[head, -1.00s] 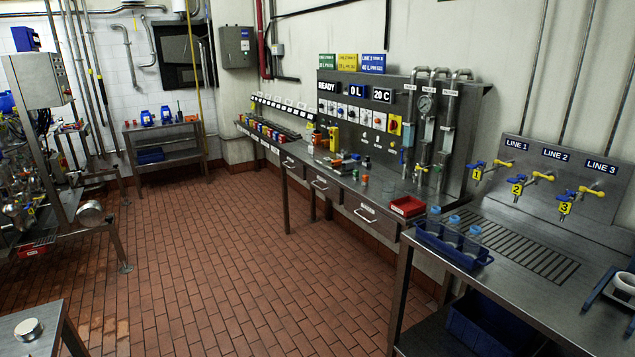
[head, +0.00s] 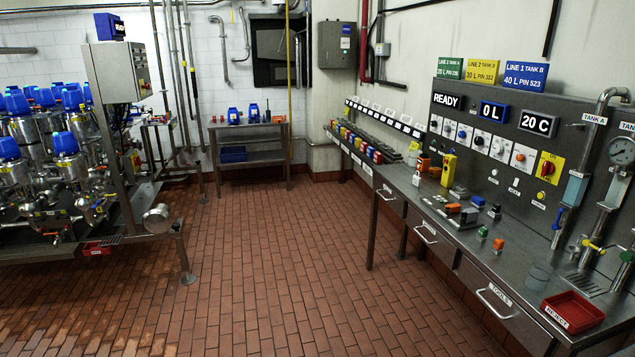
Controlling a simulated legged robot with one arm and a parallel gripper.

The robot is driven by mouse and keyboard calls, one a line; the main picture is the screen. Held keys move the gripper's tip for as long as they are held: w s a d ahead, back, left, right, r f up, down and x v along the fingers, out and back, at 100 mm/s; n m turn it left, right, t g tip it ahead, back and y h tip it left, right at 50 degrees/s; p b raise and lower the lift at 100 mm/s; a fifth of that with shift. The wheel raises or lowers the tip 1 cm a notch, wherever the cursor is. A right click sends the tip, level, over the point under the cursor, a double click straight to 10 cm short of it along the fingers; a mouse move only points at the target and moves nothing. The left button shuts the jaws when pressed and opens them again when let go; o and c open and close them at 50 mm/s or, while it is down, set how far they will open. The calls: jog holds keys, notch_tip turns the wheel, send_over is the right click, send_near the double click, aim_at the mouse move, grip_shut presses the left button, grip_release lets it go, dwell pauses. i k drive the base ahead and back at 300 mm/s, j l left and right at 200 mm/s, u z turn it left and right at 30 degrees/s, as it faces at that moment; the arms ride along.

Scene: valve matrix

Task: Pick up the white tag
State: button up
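I cannot pick out the white tag with certainty. A small white piece (head: 416,180) stands near the front edge of the long steel bench (head: 400,215), left of a yellow upright device (head: 448,169). It is too small to tell whether it is a tag. A row of white cards (head: 378,112) is fixed along the wall strip above several coloured blocks (head: 365,145) at the bench's far end. My gripper is not in view.
A red REJECT tray (head: 572,312) is at the bench's near right. A control panel (head: 470,150) stands behind the bench. Blue-capped machinery (head: 65,165) fills the left. A steel shelf (head: 250,145) stands at the back. The tiled floor (head: 270,260) between is clear.

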aim_at(415, 181)
jog(key=i+j+z, duration=0.1)
jog(key=i, duration=0.8)
jog(key=i+j+z, duration=0.1)
jog(key=i, duration=0.75)
jog(key=i+l, duration=0.25)
jog(key=i, duration=0.15)
jog(key=i+l, duration=0.25)
jog(key=i, duration=0.2)
jog(key=i+l+z, duration=0.1)
jog(key=i, duration=0.3)
jog(key=i+l, duration=0.35)
jog(key=i+z, duration=0.05)
